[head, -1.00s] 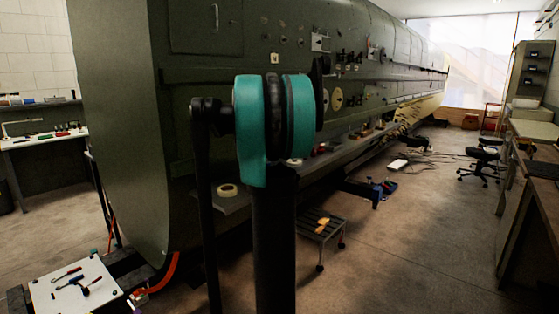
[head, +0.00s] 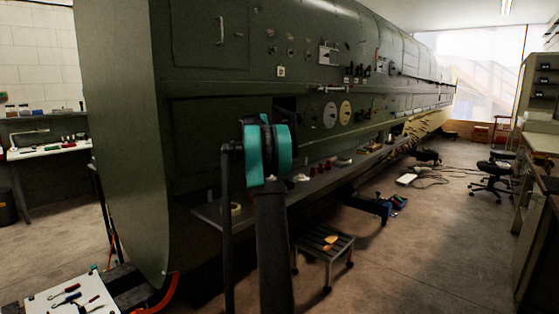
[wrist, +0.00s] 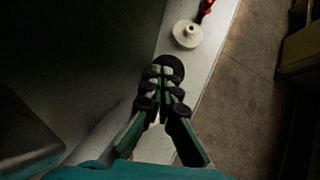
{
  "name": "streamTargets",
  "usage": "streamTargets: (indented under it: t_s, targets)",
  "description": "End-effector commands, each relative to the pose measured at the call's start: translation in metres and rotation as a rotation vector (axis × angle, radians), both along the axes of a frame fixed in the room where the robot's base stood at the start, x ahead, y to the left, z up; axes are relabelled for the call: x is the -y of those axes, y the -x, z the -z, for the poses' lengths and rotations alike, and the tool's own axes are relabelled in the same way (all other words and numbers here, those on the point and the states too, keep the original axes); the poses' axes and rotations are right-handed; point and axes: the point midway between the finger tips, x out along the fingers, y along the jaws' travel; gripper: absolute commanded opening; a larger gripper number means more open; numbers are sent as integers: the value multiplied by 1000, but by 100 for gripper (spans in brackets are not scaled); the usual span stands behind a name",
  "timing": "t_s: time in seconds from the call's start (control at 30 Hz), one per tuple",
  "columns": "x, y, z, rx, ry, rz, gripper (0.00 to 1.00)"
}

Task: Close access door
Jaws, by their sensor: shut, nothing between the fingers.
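A rectangular panel with a vertical handle (head: 210,38), which may be the access door, lies in the upper left of the green fuselage side (head: 120,120). It looks flush, but I cannot tell whether it is latched. A dark square opening (head: 286,104) shows in the fuselage just above my teal arm joint. In the wrist view my gripper (wrist: 164,72) is shut and empty above a pale shelf, beside a dark surface on the left. In the head view my arm hides the gripper.
A long shelf (head: 208,215) under the fuselage holds small parts, including a white flanged disc (wrist: 187,34) and a red item (wrist: 206,8). A small stool (head: 325,240) and a tool board (head: 45,300) stand low nearby. The floor to the right is mostly open.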

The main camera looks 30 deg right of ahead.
Motion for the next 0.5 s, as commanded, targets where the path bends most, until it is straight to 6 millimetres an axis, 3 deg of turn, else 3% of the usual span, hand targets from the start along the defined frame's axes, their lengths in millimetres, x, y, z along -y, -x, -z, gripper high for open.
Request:
streamTargets:
  t_s: [0.2, 0.5]
  targets:
    - [-3, -32, 0, 1, 0, -73, 0]
    - [-6, -48, 0, 1, -1, -110, 0]
